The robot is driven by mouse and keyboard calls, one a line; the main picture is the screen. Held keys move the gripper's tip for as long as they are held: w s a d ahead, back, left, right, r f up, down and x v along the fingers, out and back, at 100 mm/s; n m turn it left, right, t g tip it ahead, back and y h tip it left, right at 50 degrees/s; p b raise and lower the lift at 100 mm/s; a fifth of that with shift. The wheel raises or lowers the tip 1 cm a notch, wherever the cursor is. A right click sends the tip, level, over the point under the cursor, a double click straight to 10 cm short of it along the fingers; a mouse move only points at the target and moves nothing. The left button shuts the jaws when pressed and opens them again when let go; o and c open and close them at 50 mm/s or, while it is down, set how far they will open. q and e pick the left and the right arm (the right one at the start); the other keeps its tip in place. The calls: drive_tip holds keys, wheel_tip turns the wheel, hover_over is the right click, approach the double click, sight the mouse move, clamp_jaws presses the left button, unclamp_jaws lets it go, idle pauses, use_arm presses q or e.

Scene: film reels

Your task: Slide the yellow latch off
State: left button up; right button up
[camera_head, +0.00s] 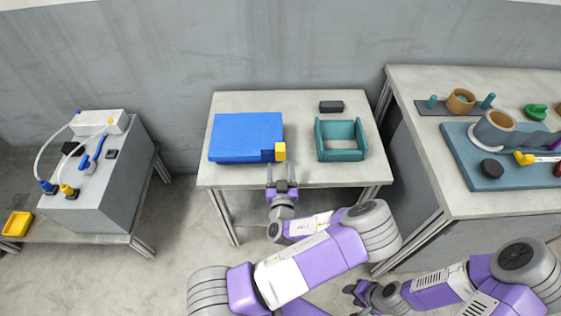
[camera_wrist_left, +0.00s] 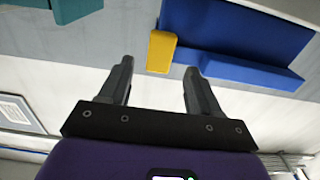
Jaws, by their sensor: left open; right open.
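The yellow latch (camera_head: 280,151) sits at the front right corner of the blue box (camera_head: 245,130) on the middle table. In the left wrist view the yellow latch (camera_wrist_left: 161,52) lies just beyond the fingertips, against the end of a blue bar on the blue box (camera_wrist_left: 235,30). My left gripper (camera_head: 282,176) is open and empty in front of the latch at the table's front edge; in its wrist view both fingers (camera_wrist_left: 159,75) are apart. My right gripper (camera_head: 362,292) is low at the bottom, away from the table, and open.
A teal open frame (camera_head: 318,140) stands right of the box, with a dark block (camera_head: 331,107) behind it. The table (camera_head: 298,135) has clear room between box and frame. A second bench (camera_head: 450,175) with parts is at the right, and a cabinet (camera_head: 95,205) at the left.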

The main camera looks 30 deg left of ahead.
sight(281, 156)
use_arm(q)
drive_tip(key=shift+x, duration=2.25)
drive_tip(key=shift+c, duration=0.4)
drive_tip(key=shift+f, duration=0.1)
clamp_jaws()
drive_tip(key=shift+w+d, duration=0.1)
